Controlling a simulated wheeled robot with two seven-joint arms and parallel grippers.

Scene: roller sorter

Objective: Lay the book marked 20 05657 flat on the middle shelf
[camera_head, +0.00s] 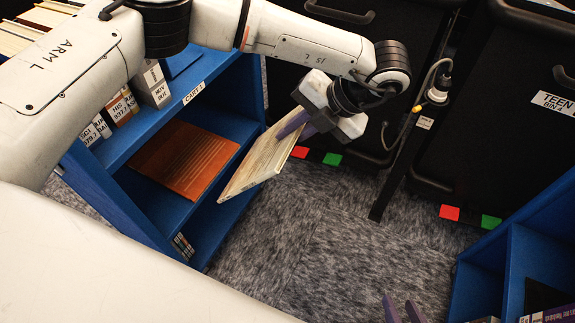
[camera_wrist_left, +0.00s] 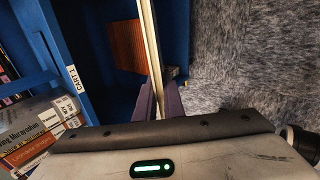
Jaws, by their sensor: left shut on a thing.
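A thin book with a pale, streaked cover (camera_head: 258,160) is in my left gripper (camera_head: 292,128), whose purple fingers are shut on it. The book is held tilted in the air, just outside the open side of the blue cart (camera_head: 113,200) labelled CART 1. In the left wrist view the book (camera_wrist_left: 150,42) shows edge-on between the fingers (camera_wrist_left: 158,98). I cannot read its mark. The cart's middle shelf (camera_head: 150,200) bears a brown-orange book (camera_head: 185,160) lying flat.
Books stand on the cart's top shelf, among them a grey one (camera_head: 153,84). A book spine (camera_head: 183,246) shows on the bottom shelf. Black bins (camera_head: 500,110) stand behind, with red and green floor markers. Another blue shelf unit (camera_head: 540,235) is at right. Grey carpet between is clear.

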